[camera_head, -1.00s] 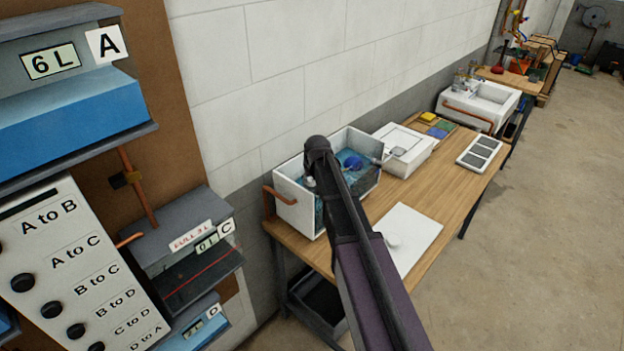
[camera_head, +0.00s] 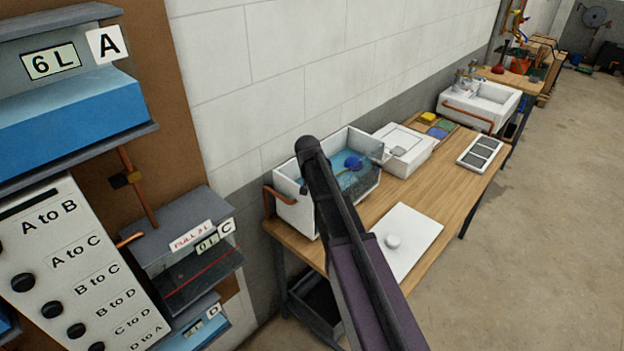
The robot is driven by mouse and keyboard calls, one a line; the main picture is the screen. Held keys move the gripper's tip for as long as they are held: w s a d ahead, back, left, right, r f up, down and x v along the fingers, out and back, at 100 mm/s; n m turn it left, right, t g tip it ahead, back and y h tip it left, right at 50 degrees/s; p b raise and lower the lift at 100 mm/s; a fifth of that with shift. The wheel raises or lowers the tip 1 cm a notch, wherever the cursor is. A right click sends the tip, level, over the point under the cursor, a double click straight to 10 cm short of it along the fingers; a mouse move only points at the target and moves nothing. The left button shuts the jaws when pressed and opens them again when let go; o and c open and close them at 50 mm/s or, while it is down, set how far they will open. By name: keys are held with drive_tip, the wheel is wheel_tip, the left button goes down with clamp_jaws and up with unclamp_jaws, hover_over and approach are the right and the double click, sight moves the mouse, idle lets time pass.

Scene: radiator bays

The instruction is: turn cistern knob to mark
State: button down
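The open white cistern (camera_head: 297,212) stands on the wooden bench against the wall. It holds blue water, with a blue ball float (camera_head: 352,163) inside. My dark arm crosses in front of the cistern and hides part of its inside. No gripper fingers show; the gripper is out of sight, perhaps behind the arm. I cannot make out a cistern knob or its mark.
A copper pipe (camera_head: 281,196) runs at the cistern's left side. A white box (camera_head: 404,160) stands right of it, with a panel of grey pads (camera_head: 480,153) and a white sink (camera_head: 482,108) farther along the wooden bench (camera_head: 440,200). Tanks and a button panel (camera_head: 75,270) fill the left.

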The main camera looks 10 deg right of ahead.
drive_tip(key=shift+c, duration=1.5)
unclamp_jaws()
drive_tip(key=shift+n, duration=0.4)
